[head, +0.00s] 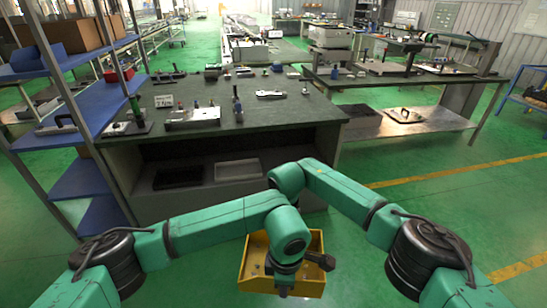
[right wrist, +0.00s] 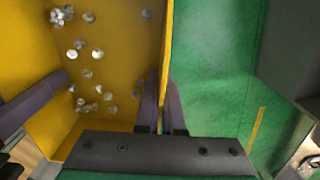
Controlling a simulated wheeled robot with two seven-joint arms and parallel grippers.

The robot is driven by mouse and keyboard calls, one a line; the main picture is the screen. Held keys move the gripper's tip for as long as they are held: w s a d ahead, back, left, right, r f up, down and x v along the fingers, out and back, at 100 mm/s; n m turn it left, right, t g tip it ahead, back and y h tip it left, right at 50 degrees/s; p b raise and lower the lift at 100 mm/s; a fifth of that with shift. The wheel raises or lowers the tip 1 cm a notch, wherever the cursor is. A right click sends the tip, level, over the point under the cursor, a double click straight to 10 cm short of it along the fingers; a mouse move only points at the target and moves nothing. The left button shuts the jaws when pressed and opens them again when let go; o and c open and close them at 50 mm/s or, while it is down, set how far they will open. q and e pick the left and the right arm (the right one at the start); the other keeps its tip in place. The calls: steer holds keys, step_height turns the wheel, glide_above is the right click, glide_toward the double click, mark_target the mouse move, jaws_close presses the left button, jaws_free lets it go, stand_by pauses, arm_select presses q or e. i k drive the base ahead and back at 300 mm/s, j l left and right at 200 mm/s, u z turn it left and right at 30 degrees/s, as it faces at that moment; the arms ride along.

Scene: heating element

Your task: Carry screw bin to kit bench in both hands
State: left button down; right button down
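The yellow screw bin (head: 247,262) is at the bottom middle of the head view, low in front of me, partly covered by my arms. In the right wrist view the bin (right wrist: 115,45) holds several small silvery screws. My right gripper (right wrist: 163,100) has its fingers on either side of the bin's wall, closed on it. My left gripper (head: 284,284) is at the bin in the head view; one of its dark fingers reaches over the opposite wall in the right wrist view (right wrist: 40,98). A dark-green-topped bench (head: 215,128) stands ahead; I cannot tell whether it is the kit bench.
The bench carries tools, fixtures and a small sign (head: 163,101); its lower shelf holds black and grey trays (head: 237,170). A blue-shelved rack (head: 75,125) with boxes stands close on the left. Another table (head: 400,85) is behind right. Green floor (head: 440,205) is open at right.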

mark_target(300, 112)
steer(key=i+l, duration=0.1)
steer(key=i, duration=0.75)
steer(key=i+l, duration=0.15)
steer(key=i, duration=0.7)
steer(key=i+l, duration=0.1)
steer(key=i, duration=0.75)
steer(key=i+l, duration=0.1)
steer(key=i, duration=0.75)
steer(key=j+u, duration=0.05)
